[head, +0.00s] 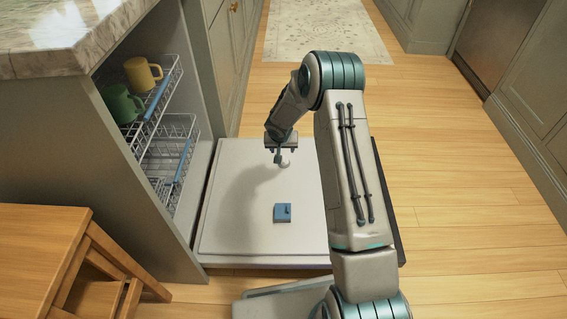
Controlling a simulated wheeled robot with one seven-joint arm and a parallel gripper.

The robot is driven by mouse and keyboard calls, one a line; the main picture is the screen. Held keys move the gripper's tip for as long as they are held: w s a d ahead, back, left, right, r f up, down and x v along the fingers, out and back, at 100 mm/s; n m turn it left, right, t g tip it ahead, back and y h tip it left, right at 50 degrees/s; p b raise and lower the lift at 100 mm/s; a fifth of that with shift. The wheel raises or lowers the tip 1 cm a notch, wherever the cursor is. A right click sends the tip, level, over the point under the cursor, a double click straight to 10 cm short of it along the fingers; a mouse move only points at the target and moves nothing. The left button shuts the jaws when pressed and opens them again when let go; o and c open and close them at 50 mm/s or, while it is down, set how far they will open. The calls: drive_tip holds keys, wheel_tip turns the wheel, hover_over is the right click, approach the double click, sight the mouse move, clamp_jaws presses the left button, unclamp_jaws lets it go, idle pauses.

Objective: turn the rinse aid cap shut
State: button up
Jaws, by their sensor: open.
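The dishwasher door (226,225) lies folded down flat, its pale inner face up. A small blue square fitting (279,213) sits on it, with a small dark mark on its right half. I cannot tell whether that mark is the rinse aid cap. My gripper (281,160) is open and points down over the far half of the door, beyond the blue fitting and apart from it in the picture. A small pale rounded shape shows at the fingertips; I cannot tell whether it is a finger or something on the door. My arm hides the door's right part.
Two wire racks (178,130) with blue handles stand in the dishwasher at left. A yellow mug (141,74) and a green mug (119,103) are in the upper rack. A wooden stool (45,245) stands front left. The wooden floor (465,210) at right is clear.

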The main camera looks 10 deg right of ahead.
sight(284, 160)
drive_tip(key=b+x, duration=0.4)
drive_tip(key=x, duration=0.8)
drive_tip(key=shift+d, duration=0.1)
drive_tip(key=c, duration=1)
drive_tip(key=shift+o, duration=0.2)
